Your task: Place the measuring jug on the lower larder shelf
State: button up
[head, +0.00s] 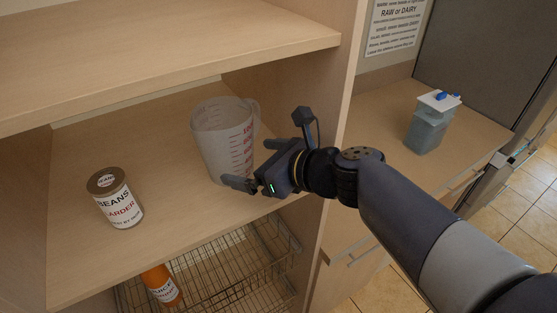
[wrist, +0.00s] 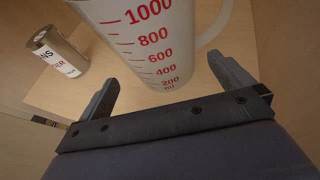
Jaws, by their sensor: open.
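The measuring jug (head: 222,139) is whitish and see-through with red markings. It stands upright on a wooden larder shelf (head: 165,215), with another shelf (head: 160,50) above it and a wire basket below. My gripper (head: 267,165) is at the jug's front right side, with its fingers open. In the wrist view the jug (wrist: 160,40) stands just beyond and between the spread fingers of my gripper (wrist: 167,92), and its handle is at the upper right. I cannot tell whether a finger touches the jug.
A beans tin (head: 117,197) stands on the same shelf at the left. Below is a wire basket (head: 225,285) with an orange bottle (head: 160,284). An upright panel (head: 335,120) bounds the larder on the right. A blue-grey container (head: 428,128) stands on the counter beyond it.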

jog(key=v, duration=0.6)
jog(key=shift+s+d+r, duration=0.1)
dwell(0.3)
